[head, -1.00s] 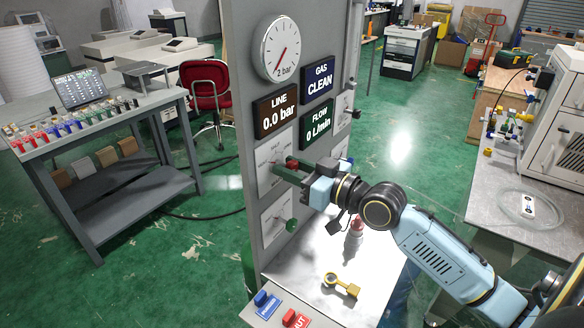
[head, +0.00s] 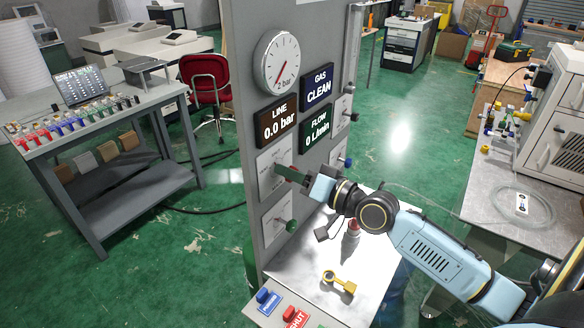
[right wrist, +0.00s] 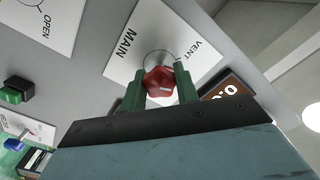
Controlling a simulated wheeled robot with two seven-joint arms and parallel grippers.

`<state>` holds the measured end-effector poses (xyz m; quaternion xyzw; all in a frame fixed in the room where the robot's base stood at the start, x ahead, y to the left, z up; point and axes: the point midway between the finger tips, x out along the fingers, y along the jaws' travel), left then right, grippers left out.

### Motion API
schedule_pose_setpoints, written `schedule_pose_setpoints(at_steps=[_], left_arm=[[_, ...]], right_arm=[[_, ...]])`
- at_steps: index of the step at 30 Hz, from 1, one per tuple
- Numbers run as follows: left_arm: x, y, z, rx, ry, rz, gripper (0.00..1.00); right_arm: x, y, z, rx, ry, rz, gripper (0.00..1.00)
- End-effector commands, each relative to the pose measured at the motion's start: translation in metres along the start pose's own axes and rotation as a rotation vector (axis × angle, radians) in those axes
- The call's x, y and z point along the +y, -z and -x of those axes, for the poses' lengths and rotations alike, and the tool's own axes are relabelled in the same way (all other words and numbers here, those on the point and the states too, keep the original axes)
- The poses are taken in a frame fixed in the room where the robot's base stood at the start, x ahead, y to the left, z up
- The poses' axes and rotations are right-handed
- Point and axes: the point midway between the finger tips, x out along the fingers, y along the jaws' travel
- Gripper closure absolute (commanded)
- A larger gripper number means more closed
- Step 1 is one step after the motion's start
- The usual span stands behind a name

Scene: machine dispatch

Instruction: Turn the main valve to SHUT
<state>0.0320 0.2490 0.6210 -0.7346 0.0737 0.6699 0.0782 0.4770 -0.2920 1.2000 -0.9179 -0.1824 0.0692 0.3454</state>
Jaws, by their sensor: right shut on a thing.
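The main valve is a red knob (right wrist: 160,80) on a white plate labelled MAIN and VENT in the right wrist view. The plate (head: 266,160) also shows in the head view, on the upright grey panel. My right gripper (head: 287,173) reaches the panel from the right. Its green fingers (right wrist: 159,84) are shut on the red knob, one on each side. In the head view the knob is hidden by the gripper. The pointer's exact position on the scale is hidden. My left gripper is not in view.
A gauge (head: 276,63) and displays reading LINE 0.0 bar (head: 276,123), CLEAN and FLOW 0 are above. A green knob (head: 291,225) is below.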

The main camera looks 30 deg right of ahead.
Motion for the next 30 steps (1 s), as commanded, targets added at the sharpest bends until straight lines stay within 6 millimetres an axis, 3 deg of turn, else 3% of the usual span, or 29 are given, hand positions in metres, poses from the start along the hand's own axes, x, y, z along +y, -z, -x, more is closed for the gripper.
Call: schedule_pose_setpoints(at_steps=[12,30], left_arm=[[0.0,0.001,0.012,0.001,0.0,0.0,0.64],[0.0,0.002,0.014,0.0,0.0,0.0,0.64]], right_arm=[[-0.001,0.002,0.0,0.004,0.002,-0.288,0.92],[0.0,0.002,0.0,0.005,0.003,-0.38,0.92]])
